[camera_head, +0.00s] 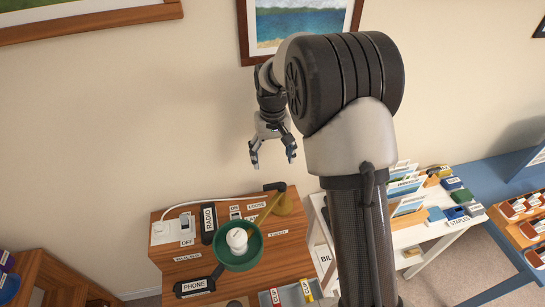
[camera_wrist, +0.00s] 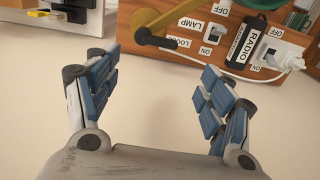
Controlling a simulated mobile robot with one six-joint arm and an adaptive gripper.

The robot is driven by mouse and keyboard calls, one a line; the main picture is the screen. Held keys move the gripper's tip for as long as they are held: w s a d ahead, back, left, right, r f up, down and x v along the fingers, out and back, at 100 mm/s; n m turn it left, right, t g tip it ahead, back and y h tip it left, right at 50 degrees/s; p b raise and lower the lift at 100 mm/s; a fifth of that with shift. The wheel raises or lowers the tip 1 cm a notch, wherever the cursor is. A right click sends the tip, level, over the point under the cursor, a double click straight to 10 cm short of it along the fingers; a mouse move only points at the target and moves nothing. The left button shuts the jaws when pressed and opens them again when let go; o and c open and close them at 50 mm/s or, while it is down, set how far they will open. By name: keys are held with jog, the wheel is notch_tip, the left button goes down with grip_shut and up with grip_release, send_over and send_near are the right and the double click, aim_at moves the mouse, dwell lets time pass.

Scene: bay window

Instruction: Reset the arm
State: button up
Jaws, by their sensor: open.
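My gripper (camera_head: 272,157) hangs at the end of my arm in front of the cream wall, fingers pointing down. It is above the back of a wooden desk and apart from it. In the wrist view my gripper (camera_wrist: 158,85) shows two spread fingers with blue pads and nothing between them. My arm rises on the right of the head view and bends over toward the wall. It hides part of what stands behind it.
A white table (camera_head: 405,237) with cards stands right, beside a blue bench (camera_head: 482,180). Framed pictures hang above. The wall left of my gripper is clear.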

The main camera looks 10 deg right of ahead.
jog(key=s+r+t+b, duration=0.2)
jog(key=s+r+b, duration=0.55)
jog(key=s, duration=0.75)
jog(key=s+f+t+b, duration=0.2)
jog(key=s+f+b, duration=0.1)
jog(key=s, duration=1.4)
jog(key=shift+t+b, duration=0.3)
jog(key=shift+b, duration=0.3)
